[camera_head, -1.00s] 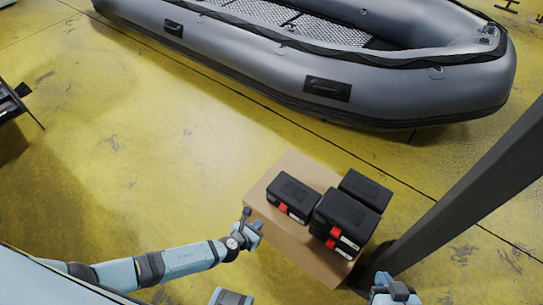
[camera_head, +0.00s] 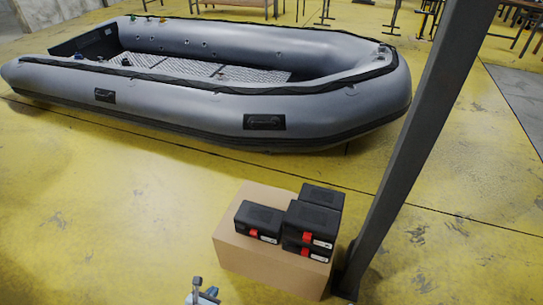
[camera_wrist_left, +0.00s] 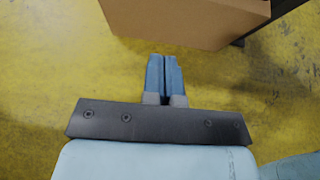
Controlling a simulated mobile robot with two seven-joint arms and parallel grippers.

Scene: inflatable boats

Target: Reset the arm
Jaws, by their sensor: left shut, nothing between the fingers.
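My left gripper (camera_head: 203,296) shows at the bottom edge of the head view, in front of the cardboard box (camera_head: 262,268). In the left wrist view its two blue fingers (camera_wrist_left: 164,75) are together with nothing between them. They are over bare yellow floor, apart from the cardboard box (camera_wrist_left: 185,20) at the top of that view. The rest of my left arm is below the head view. My right gripper is in neither current view.
Several black cases (camera_head: 312,220) with red latches sit on the box. A dark metal post (camera_head: 415,150) stands just right of it. A grey inflatable boat (camera_head: 200,100) lies behind on the yellow floor. Tables (camera_head: 240,5) stand far back. Floor left of the box is clear.

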